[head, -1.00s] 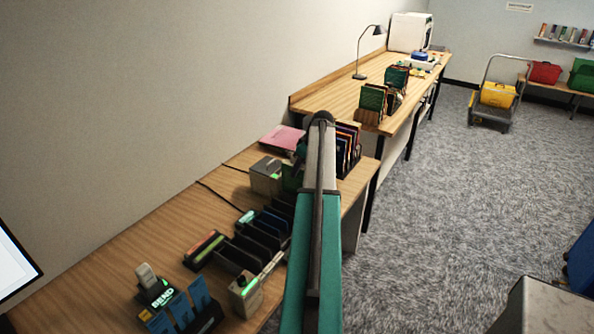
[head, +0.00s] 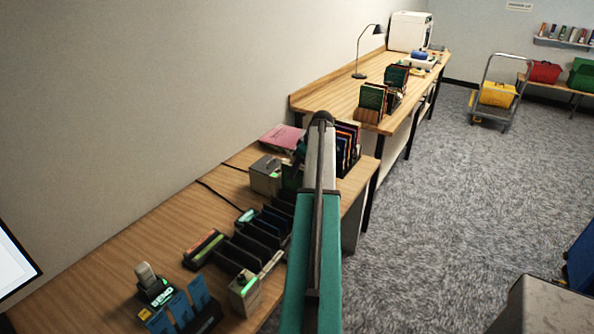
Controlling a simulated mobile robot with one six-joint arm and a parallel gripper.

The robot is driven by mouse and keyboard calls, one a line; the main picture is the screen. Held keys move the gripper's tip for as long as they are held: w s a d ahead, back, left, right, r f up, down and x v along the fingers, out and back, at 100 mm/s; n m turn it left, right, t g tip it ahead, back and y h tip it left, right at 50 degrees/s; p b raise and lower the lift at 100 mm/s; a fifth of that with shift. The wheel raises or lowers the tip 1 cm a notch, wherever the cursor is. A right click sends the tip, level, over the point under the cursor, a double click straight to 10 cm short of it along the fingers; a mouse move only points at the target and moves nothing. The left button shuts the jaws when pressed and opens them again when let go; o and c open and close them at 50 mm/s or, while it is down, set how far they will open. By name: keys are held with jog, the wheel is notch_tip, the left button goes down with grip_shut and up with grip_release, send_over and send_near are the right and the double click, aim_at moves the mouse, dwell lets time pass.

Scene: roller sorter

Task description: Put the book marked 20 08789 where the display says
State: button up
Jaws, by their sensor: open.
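Several upright books stand in a rack (head: 347,148) at the far right end of the near desk, partly behind my arm. A dark green book (head: 292,177) stands beside a grey box, also partly behind my arm. I cannot read any label, so I cannot tell which book is 20 08789. A small dark device (head: 157,291) on the near desk shows green letters that seem to read SEND. A bright screen (head: 12,262) is cut off at the left edge, its text unreadable. My teal and grey arm reaches up the middle; my gripper is hidden beyond it.
Blue upright pieces (head: 186,306) stand in front. The farther desk (head: 345,98) holds more racked books (head: 372,97). A trolley (head: 493,108) stands on open carpet.

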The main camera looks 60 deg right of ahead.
jog(key=b+v, duration=0.3)
jog(key=v, duration=1.1)
jog(key=shift+b, duration=0.3)
jog(key=shift+w, duration=0.1)
dwell(0.5)
